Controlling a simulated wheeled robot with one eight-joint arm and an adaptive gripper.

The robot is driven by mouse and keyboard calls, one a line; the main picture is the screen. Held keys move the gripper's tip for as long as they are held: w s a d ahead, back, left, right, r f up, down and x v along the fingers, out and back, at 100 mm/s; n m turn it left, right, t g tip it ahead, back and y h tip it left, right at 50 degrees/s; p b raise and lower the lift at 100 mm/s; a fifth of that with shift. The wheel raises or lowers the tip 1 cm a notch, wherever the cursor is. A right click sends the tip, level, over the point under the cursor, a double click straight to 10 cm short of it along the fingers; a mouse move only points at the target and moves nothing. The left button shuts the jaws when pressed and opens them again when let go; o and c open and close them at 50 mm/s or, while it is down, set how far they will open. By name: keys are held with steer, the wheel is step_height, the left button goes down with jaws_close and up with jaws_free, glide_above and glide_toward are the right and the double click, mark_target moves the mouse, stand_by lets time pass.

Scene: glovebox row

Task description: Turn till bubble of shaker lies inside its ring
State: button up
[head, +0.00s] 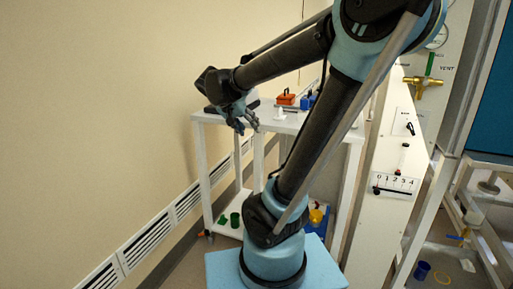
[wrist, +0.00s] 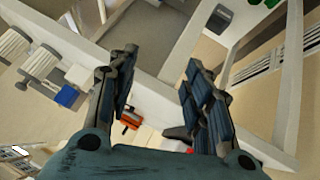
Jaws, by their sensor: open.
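I cannot make out the shaker, its bubble or its ring in either view. My gripper (head: 243,120) is above the left part of a white trolley (head: 208,117) in the head view. In the wrist view my gripper (wrist: 160,78) is open, its two dark fingers apart with nothing between them. An orange object (wrist: 131,120) lies past the left finger and also shows on the trolley top in the head view (head: 286,98). A small white object (head: 280,114) stands near it.
A blue item (head: 308,101) is on the trolley top. Green cups (head: 235,219) stand on its lower shelf. A vented wall runs along the left.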

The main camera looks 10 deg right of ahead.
steer(key=s+d+f+n+g+y, duration=0.1)
steer(key=s+d+f+y, duration=0.1)
steer(key=s+f, duration=0.3)
steer(key=shift+s+f+n, duration=0.2)
steer(key=shift+s+n, duration=0.2)
steer(key=shift+s, duration=0.8)
